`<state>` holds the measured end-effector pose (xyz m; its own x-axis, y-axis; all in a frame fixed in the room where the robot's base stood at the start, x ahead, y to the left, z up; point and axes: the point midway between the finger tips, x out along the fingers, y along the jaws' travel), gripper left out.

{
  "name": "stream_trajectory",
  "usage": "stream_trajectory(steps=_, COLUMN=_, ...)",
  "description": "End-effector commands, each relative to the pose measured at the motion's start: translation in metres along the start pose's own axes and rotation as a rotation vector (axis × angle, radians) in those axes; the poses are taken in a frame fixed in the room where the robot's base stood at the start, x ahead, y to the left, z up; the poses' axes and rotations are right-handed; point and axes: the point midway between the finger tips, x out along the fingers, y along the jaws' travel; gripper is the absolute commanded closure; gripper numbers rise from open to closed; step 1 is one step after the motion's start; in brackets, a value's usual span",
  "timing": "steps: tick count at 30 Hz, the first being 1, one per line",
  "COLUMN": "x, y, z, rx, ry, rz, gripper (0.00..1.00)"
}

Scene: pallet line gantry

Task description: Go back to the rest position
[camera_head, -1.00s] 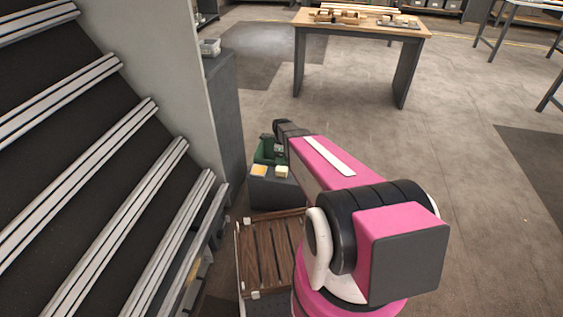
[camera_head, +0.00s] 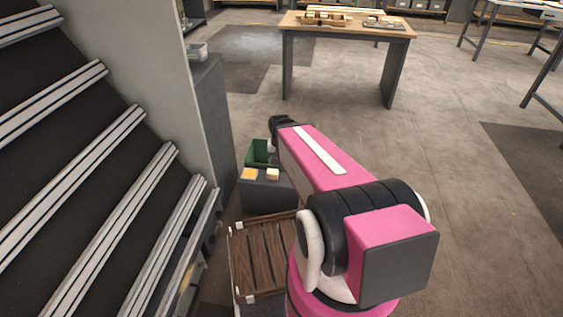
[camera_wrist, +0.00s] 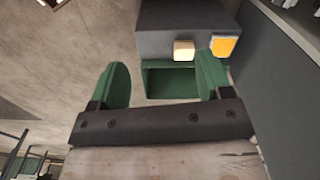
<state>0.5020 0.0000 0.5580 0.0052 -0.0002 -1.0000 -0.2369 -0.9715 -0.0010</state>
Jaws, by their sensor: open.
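My gripper (camera_wrist: 162,78) shows in the wrist view with its two green finger pads spread apart and nothing between them. Beyond the fingers is an open green bin (camera_wrist: 170,82), apparently empty. The bin also shows in the head view (camera_head: 257,155), beside the end of my arm. In the head view my pink arm reaches away from me, and its black wrist is by the bin; the fingers are mostly hidden there.
A grey stand (camera_head: 262,192) by the bin carries a yellow-orange piece (camera_head: 249,174) and a cream block (camera_head: 273,174). A slatted wooden pallet (camera_head: 262,265) lies nearer. A sloping roller rack fills the left.

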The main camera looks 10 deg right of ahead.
Motion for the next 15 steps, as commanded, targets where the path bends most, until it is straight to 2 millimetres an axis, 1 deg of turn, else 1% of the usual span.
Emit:
stream_trajectory(steps=1, x=-0.007, y=0.003, z=0.012, rx=-0.066, ry=0.001, rz=0.0, gripper=0.28)
stream_trajectory(steps=4, x=-0.013, y=0.005, z=0.02, rx=-0.174, ry=0.002, rz=0.0, gripper=0.28)
stream_trajectory(steps=8, x=-0.016, y=0.006, z=0.024, rx=-0.235, ry=0.001, rz=0.0, gripper=0.28)
stream_trajectory(steps=15, x=-0.016, y=0.006, z=0.024, rx=-0.241, ry=0.001, rz=0.0, gripper=0.28)
